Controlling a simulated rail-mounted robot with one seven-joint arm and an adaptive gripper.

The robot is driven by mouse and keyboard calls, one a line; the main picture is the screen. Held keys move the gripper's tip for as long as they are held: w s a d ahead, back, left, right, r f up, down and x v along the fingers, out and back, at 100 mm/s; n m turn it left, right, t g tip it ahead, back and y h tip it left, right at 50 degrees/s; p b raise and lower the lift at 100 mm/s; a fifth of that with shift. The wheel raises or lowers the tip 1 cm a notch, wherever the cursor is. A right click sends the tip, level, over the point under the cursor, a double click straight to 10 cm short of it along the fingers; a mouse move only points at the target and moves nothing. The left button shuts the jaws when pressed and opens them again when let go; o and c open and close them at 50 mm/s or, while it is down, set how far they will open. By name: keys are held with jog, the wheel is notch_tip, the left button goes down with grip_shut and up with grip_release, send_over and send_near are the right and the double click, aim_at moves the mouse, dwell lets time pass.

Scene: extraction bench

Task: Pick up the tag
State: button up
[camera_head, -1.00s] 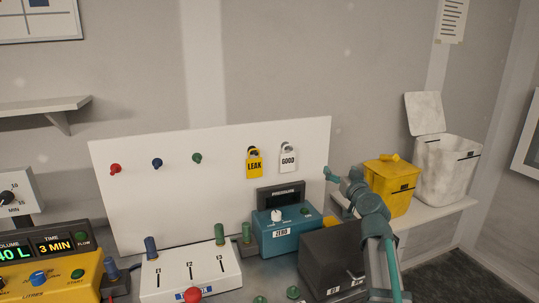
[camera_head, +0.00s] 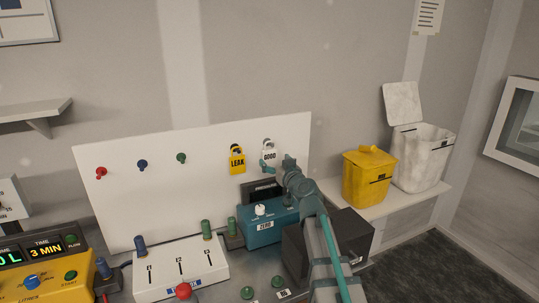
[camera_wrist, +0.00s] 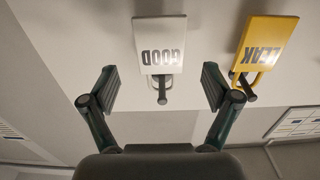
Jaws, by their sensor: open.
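Two tags hang from pegs on the white board. The white GOOD tag (camera_head: 270,154) is on the right and the yellow LEAK tag (camera_head: 237,162) is left of it. In the wrist view my gripper (camera_wrist: 161,88) is open and empty. The GOOD tag (camera_wrist: 160,45) shows upside down just beyond and between the fingers, with its peg below it. The LEAK tag (camera_wrist: 262,50) is outside the fingers, to the right.
A teal ZERO device (camera_head: 268,226) and a dark box (camera_head: 350,235) stand under my arm. A white E1-E2-E3 box (camera_head: 180,270) is to the left. A yellow bin (camera_head: 368,180) and a white bin (camera_head: 420,160) stand on the right shelf.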

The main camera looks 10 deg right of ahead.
aim_at(270, 152)
jog(key=shift+p+x, duration=0.55)
jog(key=shift+x, duration=1.25)
jog(key=shift+a, duration=0.1)
jog(key=c, duration=1)
jog(key=shift+c, duration=0.2)
jog(key=shift+r, duration=0.15)
jog(key=shift+r+b, duration=0.3)
jog(key=shift+r, duration=0.4)
jog(key=b+v, duration=0.5)
jog(key=v, duration=1.3)
jog(key=shift+b, duration=0.4)
